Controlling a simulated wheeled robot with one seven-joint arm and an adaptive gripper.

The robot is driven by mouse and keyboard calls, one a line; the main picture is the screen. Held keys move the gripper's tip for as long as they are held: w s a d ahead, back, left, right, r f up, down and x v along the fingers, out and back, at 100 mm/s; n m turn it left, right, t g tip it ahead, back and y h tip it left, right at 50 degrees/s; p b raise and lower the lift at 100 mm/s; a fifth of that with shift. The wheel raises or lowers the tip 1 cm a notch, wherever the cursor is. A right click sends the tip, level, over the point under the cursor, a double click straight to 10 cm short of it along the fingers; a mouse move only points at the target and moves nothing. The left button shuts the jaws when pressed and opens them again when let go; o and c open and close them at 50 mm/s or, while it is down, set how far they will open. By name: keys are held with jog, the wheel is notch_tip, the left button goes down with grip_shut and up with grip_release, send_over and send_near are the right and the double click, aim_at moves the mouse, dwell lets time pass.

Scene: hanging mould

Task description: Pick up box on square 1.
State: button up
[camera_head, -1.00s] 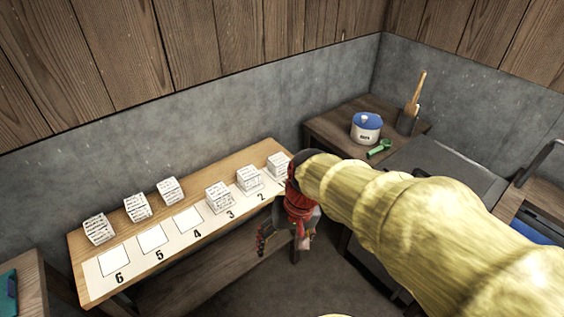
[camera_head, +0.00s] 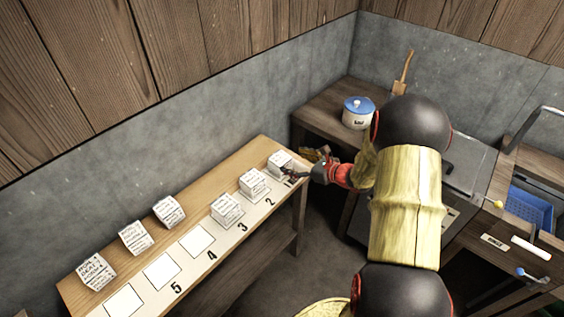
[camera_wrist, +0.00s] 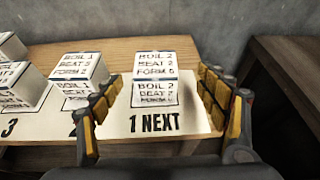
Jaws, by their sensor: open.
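The white box on square 1 (camera_wrist: 156,66) stands upright at the table's right end, with lines of black print on its top and front. In the wrist view it lies between the fingers of my gripper (camera_wrist: 159,84), above the printed "1 NEXT". My gripper is open and empty, with one finger on each side of the box in the picture. I cannot tell whether the fingertips reach fully beside it. In the head view, my gripper (camera_head: 303,168) is at the right end of the table, close to the box (camera_head: 279,161), partly covering square 1.
Similar boxes stand on square 2 (camera_head: 254,182) and square 3 (camera_head: 227,209). The box on square 2 is close left of my gripper. Three more boxes stand along the wall side. Squares 4, 5 and 6 are bare. A blue-lidded pot (camera_head: 358,113) stands on the corner table.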

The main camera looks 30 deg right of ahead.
aim_at(284, 160)
jog(key=shift+a+b+x, duration=0.15)
jog(key=shift+b+x, duration=0.65)
jog(key=shift+x, duration=1.2)
jog(key=shift+a+b+x, duration=0.15)
jog(key=shift+b+x, duration=0.6)
jog(key=shift+x, duration=1.2)
jog(key=shift+s, duration=0.15)
jog(key=shift+c, duration=1.2)
jog(key=c, duration=1.1)
jog(key=shift+c, duration=0.2)
